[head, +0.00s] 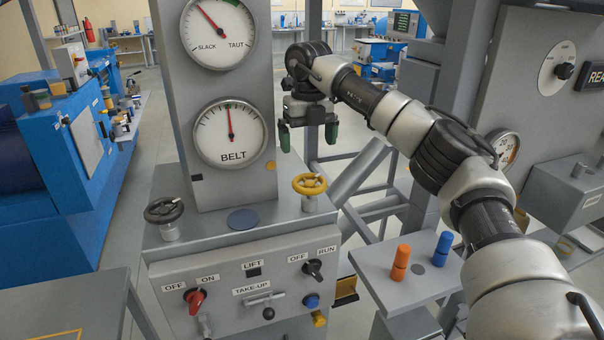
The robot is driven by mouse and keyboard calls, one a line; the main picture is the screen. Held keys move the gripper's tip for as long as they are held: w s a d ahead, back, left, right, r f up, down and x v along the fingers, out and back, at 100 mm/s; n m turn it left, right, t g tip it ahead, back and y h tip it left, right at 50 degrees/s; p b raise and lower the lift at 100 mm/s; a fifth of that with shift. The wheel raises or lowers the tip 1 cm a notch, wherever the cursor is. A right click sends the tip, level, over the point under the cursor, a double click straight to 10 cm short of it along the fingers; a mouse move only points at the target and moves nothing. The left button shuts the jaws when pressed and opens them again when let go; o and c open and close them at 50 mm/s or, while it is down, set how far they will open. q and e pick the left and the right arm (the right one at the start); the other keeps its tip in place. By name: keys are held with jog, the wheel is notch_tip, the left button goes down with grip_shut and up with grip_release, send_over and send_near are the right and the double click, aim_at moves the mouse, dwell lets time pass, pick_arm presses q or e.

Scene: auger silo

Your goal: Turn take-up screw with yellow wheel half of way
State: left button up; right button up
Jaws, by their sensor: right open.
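The yellow wheel (309,184) sits on a short post at the right of the grey cabinet top. A black wheel (164,210) sits on a similar post at the left. The upper gauge (217,32), marked slack and taut, has its red needle pointing up and left toward slack. The lower gauge (230,133), marked belt, has its needle almost straight up. My right gripper (308,137) points down, open and empty, above the yellow wheel and apart from it. My left gripper is not in view.
The cabinet front has a red switch (194,298), a black switch (313,269) and a take-up lever (250,301). An orange peg (401,262) and a blue peg (443,248) stand on a side shelf. The gauge column (184,172) rises behind the wheels.

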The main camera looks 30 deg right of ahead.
aim_at(310, 181)
jog(key=f, duration=0.2)
jog(key=s+f+p, duration=0.1)
jog(key=f, duration=0.2)
jog(key=shift+s+f+p, duration=0.3)
jog(key=shift+p, duration=0.05)
jog(key=f, duration=0.2)
jog(key=shift+w+f+p, duration=0.3)
jog(key=shift+f+p, duration=0.05)
jog(key=shift+s+f, duration=0.1)
jog(key=shift+f, duration=0.5)
jog(key=shift+c, duration=0.8)
jog(key=c, duration=0.5)
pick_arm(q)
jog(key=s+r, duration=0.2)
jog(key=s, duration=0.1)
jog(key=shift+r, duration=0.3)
